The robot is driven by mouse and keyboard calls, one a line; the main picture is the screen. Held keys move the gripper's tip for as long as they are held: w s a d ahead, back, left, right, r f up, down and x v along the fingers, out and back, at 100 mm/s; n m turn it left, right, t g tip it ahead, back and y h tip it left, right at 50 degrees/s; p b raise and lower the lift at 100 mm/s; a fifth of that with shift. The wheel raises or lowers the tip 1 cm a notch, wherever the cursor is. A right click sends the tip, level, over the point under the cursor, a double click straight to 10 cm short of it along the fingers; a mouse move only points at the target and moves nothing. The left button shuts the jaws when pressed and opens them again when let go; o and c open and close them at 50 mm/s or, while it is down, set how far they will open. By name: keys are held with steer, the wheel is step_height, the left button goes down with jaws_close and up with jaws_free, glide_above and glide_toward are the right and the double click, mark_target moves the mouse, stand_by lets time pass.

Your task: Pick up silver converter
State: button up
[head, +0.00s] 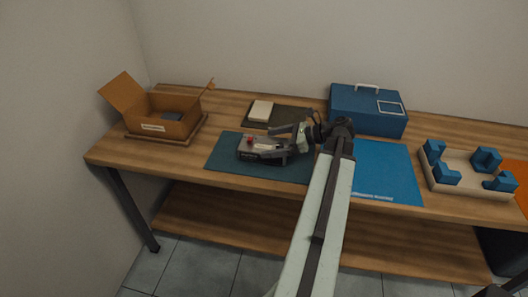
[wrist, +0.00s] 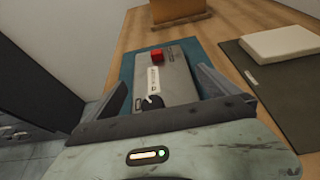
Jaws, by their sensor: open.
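The silver converter (wrist: 182,75) is a flat grey box with a red button and a dark knob on top. It lies on a dark teal mat (head: 222,160) on the wooden workbench. In the head view the converter (head: 246,156) is partly hidden by my gripper (head: 272,142). My gripper is open, and in the wrist view its two fingers (wrist: 170,98) stand on either side of the converter's near part. I cannot tell whether either finger touches it. The near end of the converter is hidden behind the gripper body in the wrist view.
An open cardboard box (head: 165,120) stands at the left. A cream block (head: 261,110) lies on a dark mat behind. A blue case (head: 367,110) stands at the back. A blue mat (head: 385,172) and a tray (head: 455,182) with blue blocks are at the right.

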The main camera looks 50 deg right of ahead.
mark_target(264, 144)
steer(key=b+x, duration=0.1)
steer(key=x, duration=0.2)
steer(key=shift+w+f, duration=0.25)
steer(key=shift+r, duration=0.1)
steer(key=c, duration=1.9)
step_height(264, 144, up, 10)
steer(key=p, duration=1)
steer(key=shift+r, duration=0.2)
